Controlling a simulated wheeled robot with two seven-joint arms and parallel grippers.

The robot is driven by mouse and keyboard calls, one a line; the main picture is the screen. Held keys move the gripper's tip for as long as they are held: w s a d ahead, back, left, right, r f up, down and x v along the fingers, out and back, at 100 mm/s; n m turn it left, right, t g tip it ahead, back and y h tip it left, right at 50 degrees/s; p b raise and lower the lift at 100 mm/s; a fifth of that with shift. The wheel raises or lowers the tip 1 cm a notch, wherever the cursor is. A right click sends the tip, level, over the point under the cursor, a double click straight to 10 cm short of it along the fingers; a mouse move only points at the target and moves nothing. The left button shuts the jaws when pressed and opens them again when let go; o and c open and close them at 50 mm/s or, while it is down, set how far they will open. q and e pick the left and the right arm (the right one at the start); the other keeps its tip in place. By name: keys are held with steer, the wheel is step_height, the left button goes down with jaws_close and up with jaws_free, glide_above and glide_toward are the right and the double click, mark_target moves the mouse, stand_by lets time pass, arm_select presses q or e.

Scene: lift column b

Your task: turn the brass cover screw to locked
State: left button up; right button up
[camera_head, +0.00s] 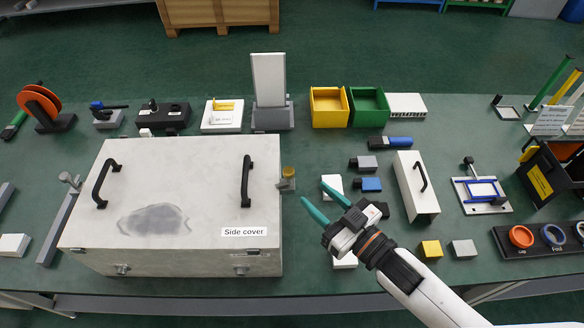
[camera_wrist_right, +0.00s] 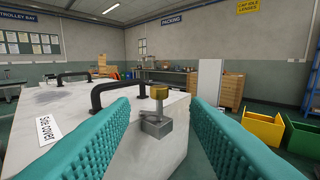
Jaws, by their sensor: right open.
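The brass cover screw (camera_head: 288,171) stands on a small grey bracket (camera_head: 287,184) at the right side of the white box labelled "Side cover" (camera_head: 205,167). In the right wrist view the brass screw (camera_wrist_right: 159,91) is upright above its grey bracket (camera_wrist_right: 156,124), ahead and between my fingers. My right gripper (camera_head: 325,198) has two teal fingers, spread apart and empty. It is to the right of and nearer than the screw, not touching it. The screw's marking for locked cannot be read. My left gripper is not in view.
Two black handles (camera_head: 247,181) rise from the box top. Yellow (camera_head: 329,107) and green bins (camera_head: 368,107) and a white upright panel (camera_head: 269,80) stand behind.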

mark_target(293, 175)
steer(key=p+x, duration=0.1)
steer(key=x, duration=0.7)
steer(key=shift+w+a, duration=0.1)
steer(key=shift+w+a+p, duration=0.35)
steer(key=shift+w+a, duration=0.1)
steer(key=shift+w, duration=0.05)
steer(key=shift+c, duration=0.5)
